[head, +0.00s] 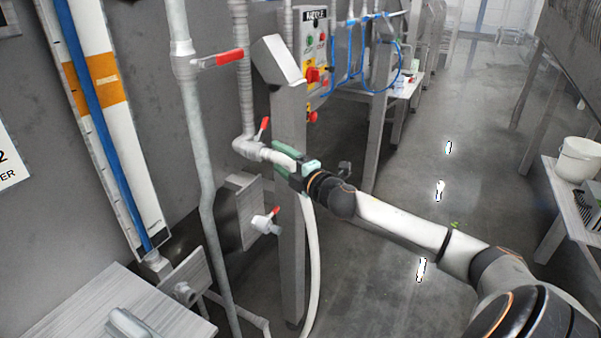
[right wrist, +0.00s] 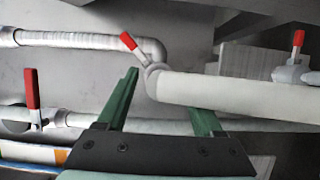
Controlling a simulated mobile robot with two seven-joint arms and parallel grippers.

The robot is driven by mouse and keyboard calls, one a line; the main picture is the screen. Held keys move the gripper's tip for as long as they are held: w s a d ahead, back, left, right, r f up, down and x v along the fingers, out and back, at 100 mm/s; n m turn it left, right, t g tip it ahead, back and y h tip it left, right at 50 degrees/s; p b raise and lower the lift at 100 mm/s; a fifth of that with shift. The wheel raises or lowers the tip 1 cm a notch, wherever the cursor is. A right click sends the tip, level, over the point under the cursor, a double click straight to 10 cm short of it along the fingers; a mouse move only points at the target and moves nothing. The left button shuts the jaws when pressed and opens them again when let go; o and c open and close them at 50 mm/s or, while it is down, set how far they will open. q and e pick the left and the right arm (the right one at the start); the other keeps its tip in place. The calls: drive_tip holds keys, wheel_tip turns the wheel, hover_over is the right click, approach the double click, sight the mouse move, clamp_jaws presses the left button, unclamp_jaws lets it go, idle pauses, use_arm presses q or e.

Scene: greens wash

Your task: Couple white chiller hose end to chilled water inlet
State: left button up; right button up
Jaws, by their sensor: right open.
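The white hose end (head: 284,150) meets the chilled water inlet (head: 254,151), a grey pipe elbow with a red-handled valve. In the right wrist view the white hose (right wrist: 245,96) runs right from the inlet fitting (right wrist: 152,72), with its end against it; whether it is locked there I cannot tell. The hose hangs down beside the steel post in the head view. My right gripper (head: 294,171) is at the hose end. In the right wrist view its green fingers (right wrist: 168,94) are apart, and the hose hides the right fingertip. My left gripper is not in view.
A second red-handled valve (head: 266,221) sits lower on a wall plate. A tall grey pipe (head: 208,190) stands left of the inlet. The steel post (head: 291,240) stands close to my gripper. A control panel (head: 313,50) is above. Open floor lies right.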

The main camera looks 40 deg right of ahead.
drive_tip(key=s, duration=0.3)
drive_tip(key=s+b, duration=0.1)
drive_tip(key=s, duration=0.2)
drive_tip(key=shift+s+a, duration=0.2)
drive_tip(key=shift+s, duration=0.05)
drive_tip(key=shift+s+a+r, duration=0.1)
drive_tip(key=shift+s, duration=2.3)
drive_tip(key=s+a+f+m+g, duration=0.2)
drive_tip(key=s+a+f+m, duration=0.1)
drive_tip(key=f, duration=0.6)
drive_tip(key=s+a+f+m+g, duration=0.2)
drive_tip(key=s+f+m, duration=0.15)
drive_tip(key=f, duration=0.45)
drive_tip(key=s+a+f+m+g, duration=0.2)
drive_tip(key=s+a+f+m, duration=0.15)
drive_tip(key=f, duration=0.55)
drive_tip(key=s+a+f+m+g+y, duration=0.1)
drive_tip(key=s+a+f, duration=0.3)
drive_tip(key=a, duration=0.5)
drive_tip(key=s+a+f+m+g+y, duration=0.1)
drive_tip(key=s+a+f+m, duration=0.3)
drive_tip(key=a, duration=0.4)
wheel_tip(320, 180, down, 2)
drive_tip(key=shift+s+a+f+g+y, duration=0.15)
drive_tip(key=shift+s+a+g+y, duration=0.25)
drive_tip(key=shift+s+y, duration=0.35)
